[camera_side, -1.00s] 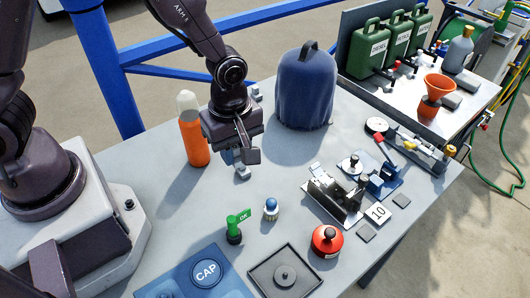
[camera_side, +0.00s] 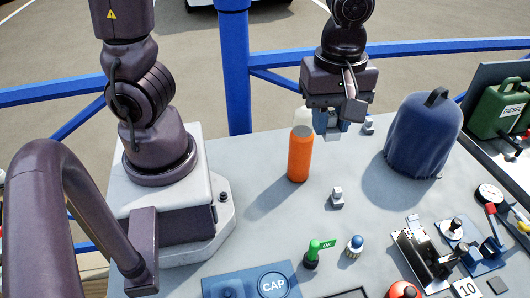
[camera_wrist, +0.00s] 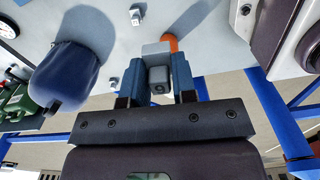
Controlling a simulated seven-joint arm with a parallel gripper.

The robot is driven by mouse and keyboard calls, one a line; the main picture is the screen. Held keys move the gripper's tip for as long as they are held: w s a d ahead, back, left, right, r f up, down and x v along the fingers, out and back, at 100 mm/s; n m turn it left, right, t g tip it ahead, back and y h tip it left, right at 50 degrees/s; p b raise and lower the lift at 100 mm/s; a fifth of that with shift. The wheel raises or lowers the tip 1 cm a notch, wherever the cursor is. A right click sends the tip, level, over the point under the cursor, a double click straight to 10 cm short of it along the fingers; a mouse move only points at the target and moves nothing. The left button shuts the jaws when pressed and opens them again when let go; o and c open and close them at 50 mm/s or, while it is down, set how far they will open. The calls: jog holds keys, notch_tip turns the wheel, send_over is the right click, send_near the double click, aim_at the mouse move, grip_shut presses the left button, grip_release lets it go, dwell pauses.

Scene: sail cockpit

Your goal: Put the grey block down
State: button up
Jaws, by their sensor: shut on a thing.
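My gripper (camera_side: 335,122) is above the table, to the right of the orange cylinder in the side view. In the wrist view, my gripper (camera_wrist: 157,82) has its two blue fingers closed on a grey block (camera_wrist: 158,75), which shows between them. In the side view the held block is mostly hidden by the fingers. The held block appears clear of the grey table (camera_side: 262,222). A similar small grey piece (camera_side: 337,197) stands on the table below my gripper, and another (camera_side: 368,124) stands behind to the right.
A green-topped piece (camera_side: 313,254), a blue-and-white knob (camera_side: 355,245) and a CAP tray (camera_side: 250,284) are in front. Bare table lies between.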

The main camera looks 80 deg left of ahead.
aim_at(262, 153)
jog(key=a+n, duration=0.3)
jog(key=a, duration=0.1)
jog(key=a+n, duration=0.3)
jog(key=a, duration=0.1)
jog(key=a+n, duration=0.3)
jog(key=a, duration=0.1)
jog(key=shift+a+f+n, duration=0.1)
jog(key=shift+a+n, duration=0.2)
jog(key=shift+a, duration=0.1)
jog(key=s+a+n, duration=0.5)
jog(key=a+n, duration=0.5)
jog(key=a, duration=0.1)
jog(key=shift+m, duration=0.3)
notch_tip(262, 153, down, 24)
jog(key=shift+d+r, duration=0.1)
jog(key=shift+d, duration=0.05)
jog(key=shift+f, duration=0.2)
jog(key=o, duration=0.9)
